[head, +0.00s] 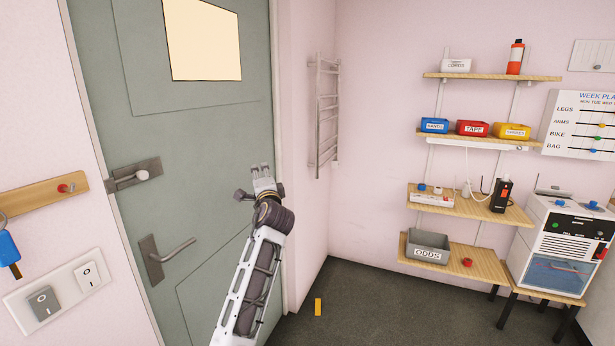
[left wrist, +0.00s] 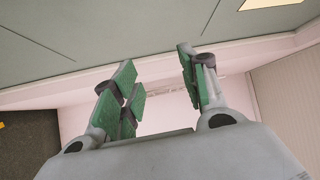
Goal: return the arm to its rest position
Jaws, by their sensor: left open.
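My left arm (head: 250,285) reaches up from the bottom of the head view, in front of the grey-green door. My left gripper (head: 263,175) is at its upper end, with its fingers pointing up. In the left wrist view the gripper (left wrist: 160,90) is open, with green pads on its fingers and a clear gap between them. Nothing is held in it. I cannot see my right gripper in either view.
The door (head: 200,150) has a lever handle (head: 168,252) left of my gripper. A towel rail (head: 326,115) is on the wall to the right. Shelves (head: 470,205) and a white machine (head: 562,245) stand further right. A yellow piece (head: 318,307) is on the floor.

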